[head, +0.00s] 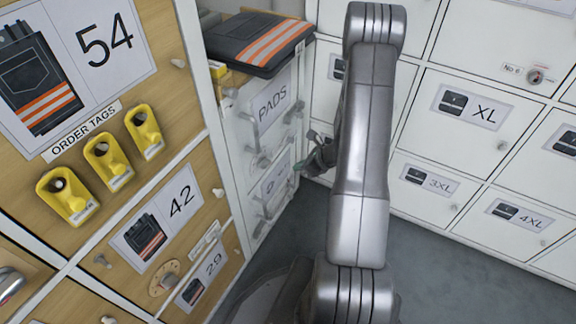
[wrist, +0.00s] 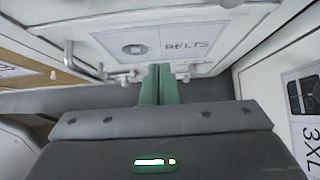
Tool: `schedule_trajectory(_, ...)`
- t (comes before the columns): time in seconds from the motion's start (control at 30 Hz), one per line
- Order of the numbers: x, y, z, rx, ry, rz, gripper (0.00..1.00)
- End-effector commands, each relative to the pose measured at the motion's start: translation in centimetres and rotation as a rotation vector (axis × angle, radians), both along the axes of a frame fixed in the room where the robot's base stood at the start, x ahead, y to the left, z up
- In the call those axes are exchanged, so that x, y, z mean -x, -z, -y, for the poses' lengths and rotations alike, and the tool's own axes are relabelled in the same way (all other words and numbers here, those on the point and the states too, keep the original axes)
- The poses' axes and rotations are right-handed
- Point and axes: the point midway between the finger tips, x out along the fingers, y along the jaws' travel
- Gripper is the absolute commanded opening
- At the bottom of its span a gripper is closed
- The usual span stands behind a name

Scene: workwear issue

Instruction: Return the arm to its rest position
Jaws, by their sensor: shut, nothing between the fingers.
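My gripper (wrist: 157,84) shows in the wrist view with its two green fingers together and nothing between them. In the head view my gripper (head: 297,167) is small and partly hidden behind my grey arm, which stands up through the middle of the picture. It is in front of the lower white drawer on the narrow side unit. In the wrist view a white front labelled BELTS (wrist: 185,47) lies ahead of the fingers. I cannot tell whether the fingertips touch anything.
White lockers, including XL (head: 470,112) and 3XL (wrist: 306,110), stand at the right. Folded workwear (head: 258,42) lies on the PADS unit. Grey floor (head: 450,275) is open at lower right.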

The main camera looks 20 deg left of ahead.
Motion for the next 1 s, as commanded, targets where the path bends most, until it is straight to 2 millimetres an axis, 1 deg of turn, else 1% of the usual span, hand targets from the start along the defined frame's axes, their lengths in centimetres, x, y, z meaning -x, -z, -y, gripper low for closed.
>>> schedule_trajectory(0.03, 0.0, -1.3, 1.0, 0.001, 0.003, 0.0, 0.0)
schedule_trajectory(0.1, 0.1, -2.2, 1.9, 0.001, 0.004, 0.001, 0.0)
schedule_trajectory(0.23, 0.2, -3.3, 3.2, 0.001, 0.001, 0.0, 0.0)
schedule_trajectory(0.37, 0.3, -3.9, 4.0, 0.002, 0.001, -0.001, 0.0)
schedule_trajectory(0.77, 0.4, -3.9, 4.1, 0.003, 0.0, -0.002, 0.0)
schedule_trajectory(0.87, 0.4, -3.5, 3.8, 0.003, -0.001, -0.002, 0.0)
schedule_trajectory(1.0, 0.3, -2.1, 2.5, 0.003, -0.003, -0.003, 0.0)
